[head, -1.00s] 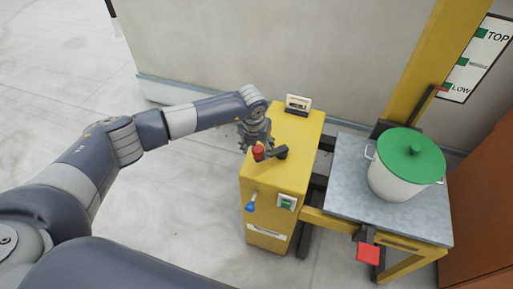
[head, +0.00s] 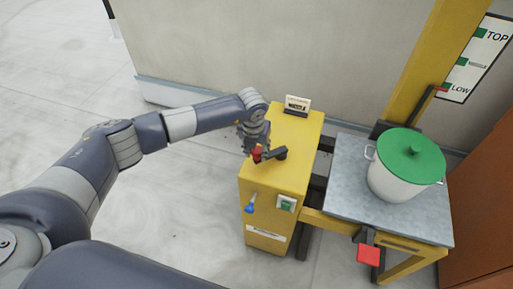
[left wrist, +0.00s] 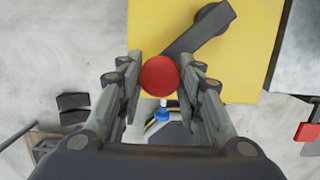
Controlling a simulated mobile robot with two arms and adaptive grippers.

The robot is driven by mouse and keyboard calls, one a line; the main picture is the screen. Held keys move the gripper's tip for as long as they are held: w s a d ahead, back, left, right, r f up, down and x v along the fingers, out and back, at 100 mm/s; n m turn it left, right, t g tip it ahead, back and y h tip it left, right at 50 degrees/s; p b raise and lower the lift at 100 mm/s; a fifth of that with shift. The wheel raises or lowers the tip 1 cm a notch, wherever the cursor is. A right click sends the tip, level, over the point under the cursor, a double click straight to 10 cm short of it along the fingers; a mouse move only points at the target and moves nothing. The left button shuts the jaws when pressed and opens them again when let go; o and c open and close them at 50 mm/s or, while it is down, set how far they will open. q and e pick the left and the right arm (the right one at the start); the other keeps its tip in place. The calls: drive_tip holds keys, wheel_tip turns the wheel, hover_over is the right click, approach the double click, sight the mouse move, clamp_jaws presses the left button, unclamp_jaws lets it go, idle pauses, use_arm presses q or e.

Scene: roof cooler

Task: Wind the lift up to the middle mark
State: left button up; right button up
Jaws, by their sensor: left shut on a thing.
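The lift has a yellow housing (head: 290,135) with a dark crank (head: 275,155) on top, ending in a red knob (head: 257,153). My left gripper (head: 256,147) is at the knob. In the left wrist view the red knob (left wrist: 160,76) sits between the two fingers, and the gripper is shut on it. The crank arm (left wrist: 200,32) runs up and right from the knob. The grey platform (head: 345,190) carries a white pot with a green lid (head: 408,160). The red pointer (head: 440,88) on the mast is beside the LOW mark of the scale board (head: 468,75). My right gripper is out of view.
A blue-tipped lever (head: 250,207) and a green switch (head: 286,203) are on the housing's front. A small card (head: 298,103) stands at its back. A red pedal (head: 368,254) sits below the platform. A brown panel (head: 482,200) closes the right side.

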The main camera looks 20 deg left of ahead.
use_arm(q)
drive_tip(key=shift+s+d+f, duration=0.15)
drive_tip(key=shift+s+d, duration=0.5)
drive_tip(key=shift+d, duration=0.05)
drive_tip(key=shift+s+d, duration=0.15)
drive_tip(key=shift+d, duration=0.15)
drive_tip(key=shift+s+d, duration=0.45)
drive_tip(key=shift+d, duration=0.2)
drive_tip(key=shift+s+d, duration=0.1)
drive_tip(key=shift+d, duration=0.05)
